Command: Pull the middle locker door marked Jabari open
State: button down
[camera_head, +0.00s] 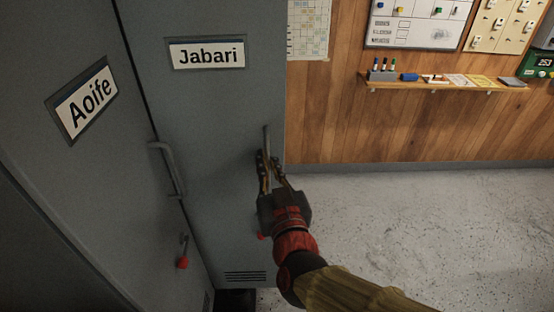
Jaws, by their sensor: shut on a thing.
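The grey locker door marked Jabari (218,110) stands swung out at a wide angle to the face of the door beside it. Its front faces me, and its left edge is beside the Aoife door. Its upright bar handle (266,139) is near its right edge. My gripper (268,168) is shut on this handle, with the fingers around its lower part. The fingers hide that part, and the top of the bar shows above them. The inside of the locker is hidden behind the door.
The locker door marked Aoife (60,175) is shut at the left, with a bar handle (168,170) and a red-ended key (183,262). A shelf (450,85) with pens and small items runs along the wood wall. The speckled floor (430,230) at the right is clear.

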jog(key=shift+s+r, duration=0.1)
dwell(0.4)
jog(key=c, duration=2.3)
grip_release()
jog(key=shift+d, duration=0.1)
jog(key=shift+s, duration=0.1)
jog(key=s+d, duration=0.1)
jog(key=s, duration=1)
jog(key=shift+s+d, duration=0.35)
